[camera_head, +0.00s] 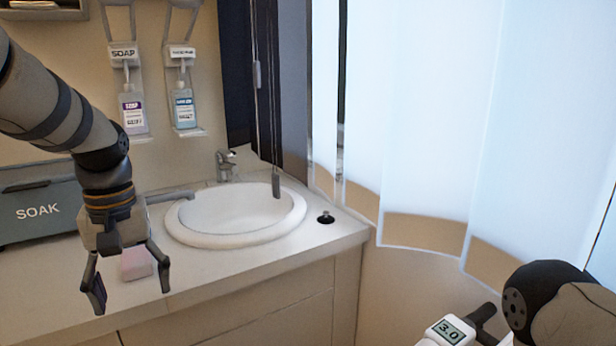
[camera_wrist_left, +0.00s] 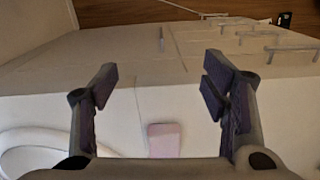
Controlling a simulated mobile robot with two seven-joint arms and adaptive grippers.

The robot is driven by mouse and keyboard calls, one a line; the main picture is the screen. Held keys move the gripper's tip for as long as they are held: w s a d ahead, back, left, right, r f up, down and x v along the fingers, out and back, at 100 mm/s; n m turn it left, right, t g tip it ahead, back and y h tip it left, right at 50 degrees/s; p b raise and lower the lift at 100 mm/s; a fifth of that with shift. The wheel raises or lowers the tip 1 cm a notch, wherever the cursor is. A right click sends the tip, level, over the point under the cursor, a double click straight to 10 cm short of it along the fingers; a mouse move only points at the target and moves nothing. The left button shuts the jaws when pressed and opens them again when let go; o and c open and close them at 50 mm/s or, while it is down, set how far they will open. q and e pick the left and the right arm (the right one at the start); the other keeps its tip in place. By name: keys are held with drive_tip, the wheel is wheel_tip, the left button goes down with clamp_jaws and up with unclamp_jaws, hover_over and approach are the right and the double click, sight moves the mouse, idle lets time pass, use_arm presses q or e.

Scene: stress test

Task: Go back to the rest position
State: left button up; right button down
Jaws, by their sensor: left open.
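My left gripper (camera_head: 127,287) hangs open over the counter at the left in the head view. Its two fingers are spread wide and it holds nothing. It also shows in the left wrist view (camera_wrist_left: 163,88), with both fingers apart. A pink block (camera_head: 136,264) lies on the counter behind the fingers in the head view. The block shows in the wrist view (camera_wrist_left: 165,140) below the gap between the fingers, apart from them. My right arm shows at the lower right of the head view, but its gripper is out of the frame.
A round white sink (camera_head: 184,236) with a tap (camera_head: 226,165) is set in the counter (camera_head: 285,262). A box marked SOAK (camera_head: 38,212) stands at the left. Two bottle dispensers (camera_head: 133,112) (camera_head: 185,108) hang on the wall. A device reading 3.0 (camera_head: 449,331) is at the lower right.

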use_arm(q)
drive_tip(key=s+f+m+g, duration=0.1)
drive_tip(key=s+f, duration=0.3)
drive_tip(key=f, duration=0.7)
drive_tip(key=s+f+m, duration=0.1)
drive_tip(key=s+f, duration=0.2)
drive_tip(key=f, duration=0.8)
drive_tip(key=s+d+f+m, duration=0.1)
drive_tip(key=s+f, duration=0.2)
drive_tip(key=s, duration=0.6)
drive_tip(key=s+d+f+m, duration=0.1)
drive_tip(key=s+f, duration=0.2)
drive_tip(key=s, duration=0.7)
drive_tip(key=s+d+f+m+g, duration=0.1)
drive_tip(key=s+f, duration=0.2)
drive_tip(key=s, duration=0.6)
drive_tip(key=shift+s+d+f, duration=0.3)
drive_tip(key=shift+s+d, duration=0.05)
drive_tip(key=shift+d, duration=0.05)
